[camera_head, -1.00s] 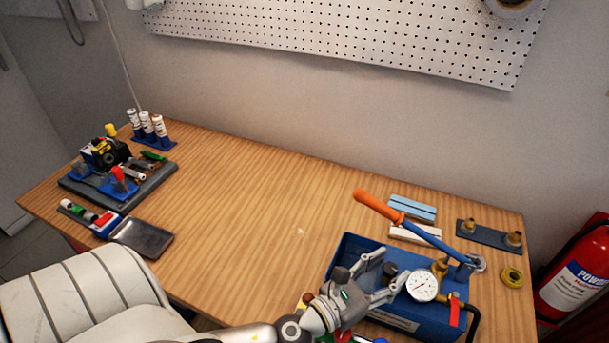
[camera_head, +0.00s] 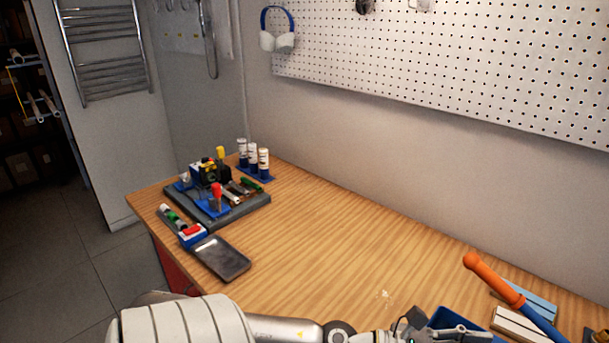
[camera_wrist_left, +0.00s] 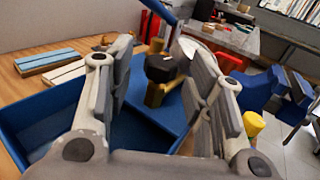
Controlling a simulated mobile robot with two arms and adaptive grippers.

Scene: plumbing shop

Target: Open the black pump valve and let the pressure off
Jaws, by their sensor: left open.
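The black valve knob (camera_wrist_left: 160,68) sits on a brass body (camera_wrist_left: 156,94) in the left wrist view. My left gripper (camera_wrist_left: 158,56) is open, with one finger on each side of the knob; I cannot tell whether either touches it. The pump's blue tank (camera_wrist_left: 45,112) lies below and around the fingers. In the head view the pump is cut off at the bottom right, with its orange handle (camera_head: 492,278) raised and part of the tank (camera_head: 455,319) showing. The knob is hidden there. The gauge is mostly hidden behind a finger. My right gripper is out of view.
A blue block and a white block (camera_head: 519,324) lie behind the pump. A tool tray (camera_head: 248,211), a dark flat tray (camera_head: 221,258) and several small bottles (camera_head: 252,156) stand at the left end of the wooden bench (camera_head: 335,245). The bench middle is clear.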

